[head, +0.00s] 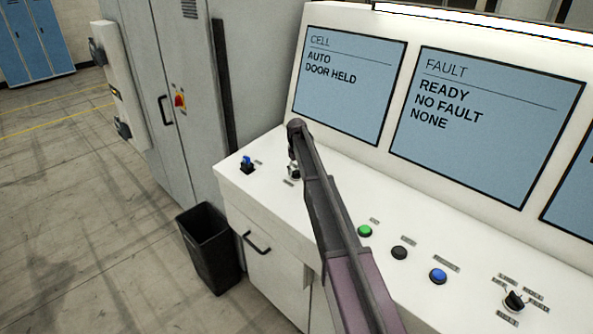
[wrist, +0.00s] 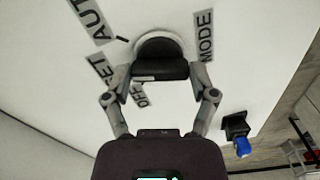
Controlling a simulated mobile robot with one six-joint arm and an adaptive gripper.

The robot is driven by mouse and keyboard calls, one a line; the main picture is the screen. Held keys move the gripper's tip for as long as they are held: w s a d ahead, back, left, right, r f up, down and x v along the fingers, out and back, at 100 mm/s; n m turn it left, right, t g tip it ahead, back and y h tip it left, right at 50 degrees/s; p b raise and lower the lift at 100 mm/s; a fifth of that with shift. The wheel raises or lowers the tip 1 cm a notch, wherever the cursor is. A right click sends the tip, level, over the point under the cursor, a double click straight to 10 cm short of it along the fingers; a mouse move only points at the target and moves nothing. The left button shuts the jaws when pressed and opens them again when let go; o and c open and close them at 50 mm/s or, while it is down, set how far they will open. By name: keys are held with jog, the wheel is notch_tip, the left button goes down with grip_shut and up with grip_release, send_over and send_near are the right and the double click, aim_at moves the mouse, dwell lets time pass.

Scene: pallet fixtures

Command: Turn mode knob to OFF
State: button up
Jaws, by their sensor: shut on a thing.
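The mode knob (wrist: 160,62) is a black grip bar on a pale round base, set in the white panel. In the wrist view the MODE label (wrist: 204,36) is right of it, the AUTO label (wrist: 90,15) upper left, a partly hidden SET label (wrist: 101,77) left, and the OFF label (wrist: 140,95) just below. My gripper (wrist: 160,76) is shut on the knob, a finger at each end of the bar. A pale strip shows on the bar's near face; I cannot tell the exact setting. In the head view my arm partly covers the knob (head: 293,172).
A blue switch (head: 247,164) sits left of the knob. Green (head: 365,231), black (head: 399,252) and blue (head: 438,276) buttons and another black knob (head: 514,301) lie right. The left screen (head: 348,90) reads CELL, AUTO, DOOR HELD. A bin (head: 210,250) stands on the floor.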

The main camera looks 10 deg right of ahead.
jog(key=n, duration=0.5)
jog(key=shift+s+n, duration=0.1)
jog(key=shift+n, duration=0.2)
jog(key=n, duration=0.5)
jog(key=shift+n, duration=0.4)
jog(key=o, duration=1)
jog(key=shift+m, duration=0.4)
